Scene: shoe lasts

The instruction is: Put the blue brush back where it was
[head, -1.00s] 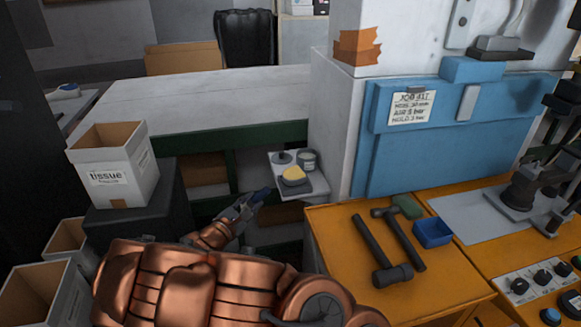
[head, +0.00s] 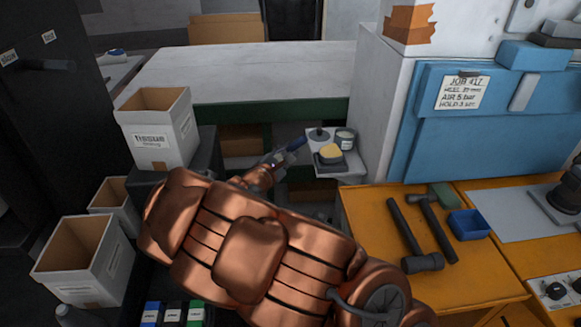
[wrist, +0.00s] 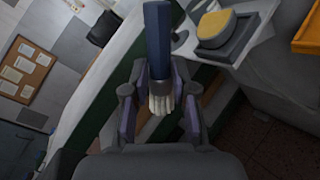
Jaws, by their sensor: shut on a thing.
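My gripper (head: 277,163) is shut on the blue brush (wrist: 157,40) and holds it in the air beside a small grey shelf (head: 351,170). In the wrist view the brush's blue handle points away from my gripper, and its pale bristles (wrist: 161,104) are between the fingers. In the head view the brush (head: 294,145) shows only as a short blue end, left of the shelf and apart from it as far as I can tell. On the shelf are a yellow sponge on a dark pad (head: 329,154), a grey-green tin (head: 345,138) and a small dark round item (head: 319,133).
An orange bench (head: 374,262) at the right holds two hammers (head: 410,235), a green block (head: 443,194) and a blue bin (head: 468,224). White boxes (head: 158,128) stand at the left. A long pale table (head: 245,75) lies behind the shelf.

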